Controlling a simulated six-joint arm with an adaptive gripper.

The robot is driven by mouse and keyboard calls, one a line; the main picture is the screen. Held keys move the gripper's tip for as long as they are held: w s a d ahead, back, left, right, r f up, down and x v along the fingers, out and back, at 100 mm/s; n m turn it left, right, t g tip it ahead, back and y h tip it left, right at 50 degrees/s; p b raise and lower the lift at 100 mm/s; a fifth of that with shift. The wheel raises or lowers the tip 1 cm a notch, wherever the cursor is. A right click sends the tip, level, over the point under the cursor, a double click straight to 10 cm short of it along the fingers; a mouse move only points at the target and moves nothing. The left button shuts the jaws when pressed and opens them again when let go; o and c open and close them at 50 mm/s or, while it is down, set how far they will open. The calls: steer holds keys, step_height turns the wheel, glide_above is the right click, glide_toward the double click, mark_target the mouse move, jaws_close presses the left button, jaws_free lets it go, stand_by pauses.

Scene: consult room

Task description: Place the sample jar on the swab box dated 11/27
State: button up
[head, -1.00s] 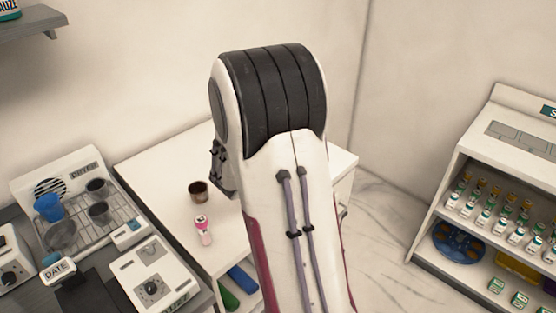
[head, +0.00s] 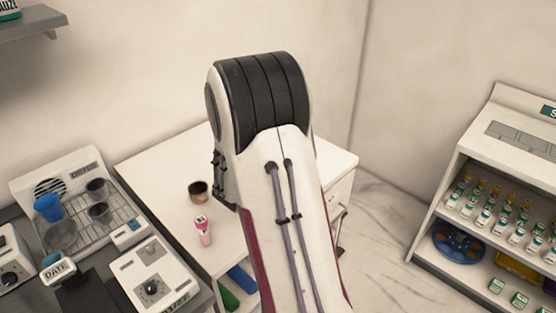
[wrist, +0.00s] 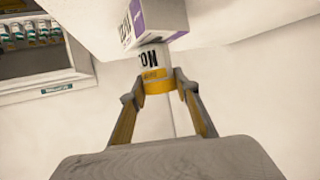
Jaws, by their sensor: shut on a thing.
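My gripper (wrist: 158,86) is shut on the sample jar (wrist: 152,60), a small white container with black lettering and a yellow band, in the wrist view. A white and purple box (wrist: 158,18) with dark lettering shows at the top of the wrist view, right by the jar and partly cut off by the frame edge. It looks like a swab box, but I cannot read a date on it. I cannot tell whether jar and box touch. In the head view my arm hides the gripper, jar and box.
A brown cup (head: 198,191) and a pink-and-white bottle (head: 203,230) stand on the white counter (head: 150,165), left of my arm. A drying rack (head: 60,205) and a device (head: 155,275) are further left. A shelf unit (head: 500,160) with several vials stands right.

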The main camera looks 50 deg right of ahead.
steer(key=shift+f, duration=0.1)
steer(key=o, duration=1.1)
steer(key=shift+s+a+r, duration=0.15)
steer(key=shift+a+r, duration=0.15)
steer(key=shift+a, duration=0.1)
steer(key=v, duration=1.1)
steer(key=shift+r, duration=0.15)
